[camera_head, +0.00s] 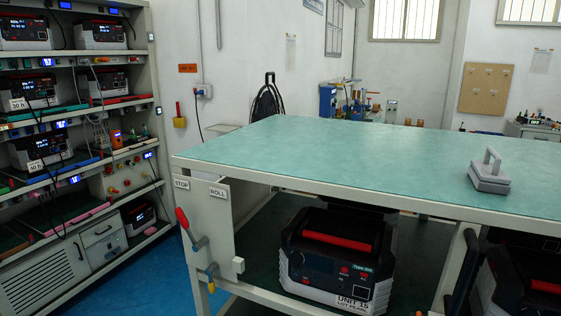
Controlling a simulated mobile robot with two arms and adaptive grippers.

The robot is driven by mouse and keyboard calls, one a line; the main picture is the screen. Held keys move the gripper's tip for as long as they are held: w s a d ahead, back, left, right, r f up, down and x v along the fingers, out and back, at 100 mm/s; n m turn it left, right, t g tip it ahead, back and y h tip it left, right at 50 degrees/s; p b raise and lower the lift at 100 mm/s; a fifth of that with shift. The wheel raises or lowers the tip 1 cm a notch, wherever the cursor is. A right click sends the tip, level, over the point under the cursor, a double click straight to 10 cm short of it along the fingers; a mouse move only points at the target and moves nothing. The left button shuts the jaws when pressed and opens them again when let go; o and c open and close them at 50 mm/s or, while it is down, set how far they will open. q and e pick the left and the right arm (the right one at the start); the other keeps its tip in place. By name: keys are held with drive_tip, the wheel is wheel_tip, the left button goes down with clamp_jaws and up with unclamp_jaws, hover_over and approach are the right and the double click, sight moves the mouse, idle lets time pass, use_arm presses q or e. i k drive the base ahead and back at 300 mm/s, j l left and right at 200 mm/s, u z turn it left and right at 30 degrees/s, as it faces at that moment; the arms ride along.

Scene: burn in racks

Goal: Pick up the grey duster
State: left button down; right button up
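The grey duster (490,178) lies on the green top of the cart (370,160), toward its right side. It is a flat block with a raised loop handle standing up on it. Nothing touches the duster, and the cart top around it is bare. Neither of my grippers shows clearly in the head view.
A power unit with a red handle (335,258) sits on the cart's lower shelf, with another (520,280) at the right. A red lever (184,222) sticks out at the cart's left end. A rack of units (75,130) stands at the left, with blue floor (160,285) between.

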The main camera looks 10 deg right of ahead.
sight(486, 176)
drive_tip(key=z, duration=1.5)
